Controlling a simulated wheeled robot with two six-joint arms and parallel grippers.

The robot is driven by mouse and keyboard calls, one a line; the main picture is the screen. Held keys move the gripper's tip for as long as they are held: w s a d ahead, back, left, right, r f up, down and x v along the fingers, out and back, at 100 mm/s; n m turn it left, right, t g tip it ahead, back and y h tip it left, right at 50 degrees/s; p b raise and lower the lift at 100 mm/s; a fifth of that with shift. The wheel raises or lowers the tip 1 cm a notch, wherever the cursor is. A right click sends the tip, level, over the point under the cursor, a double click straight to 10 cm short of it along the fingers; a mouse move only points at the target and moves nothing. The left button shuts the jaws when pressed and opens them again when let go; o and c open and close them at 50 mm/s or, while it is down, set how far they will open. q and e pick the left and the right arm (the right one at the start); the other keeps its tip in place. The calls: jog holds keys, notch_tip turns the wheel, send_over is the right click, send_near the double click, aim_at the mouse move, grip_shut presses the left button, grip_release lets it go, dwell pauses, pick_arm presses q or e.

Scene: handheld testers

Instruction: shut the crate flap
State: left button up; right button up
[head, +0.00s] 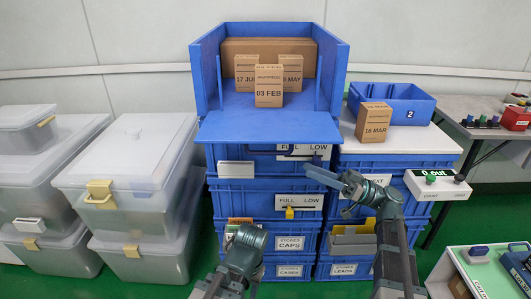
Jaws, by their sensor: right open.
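The blue crate (200,80) sits on top of the stack with its front open. Its flap (268,128) is folded down and sticks out toward me, about level. Inside are boxes, the front one marked 03 FEB (269,86). My right gripper (322,177) is open, below and to the right of the flap's front edge, apart from it, in front of the stacked crates. My left arm's end (246,238) is low, in front of the lower crates; its fingers cannot be made out.
A box marked 16 MAR (373,122) and a blue bin (392,103) stand on the crate stack to the right. A switch box (437,185) is at the right. Clear lidded tubs (130,150) fill the left. Above the flap the space is free.

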aim_at(265, 152)
jog(key=p+x, duration=0.1)
jog(key=x, duration=0.3)
jog(key=p+x, duration=0.2)
jog(key=x, duration=0.2)
jog(key=p+x, duration=0.1)
jog(key=x, duration=0.3)
jog(key=shift+a+r+p, duration=0.1)
jog(key=shift+r+p, duration=0.25)
jog(key=shift+p, duration=0.05)
jog(key=shift+a+r, duration=0.2)
jog(key=shift+a, duration=0.45)
grip_shut()
dwell(0.4)
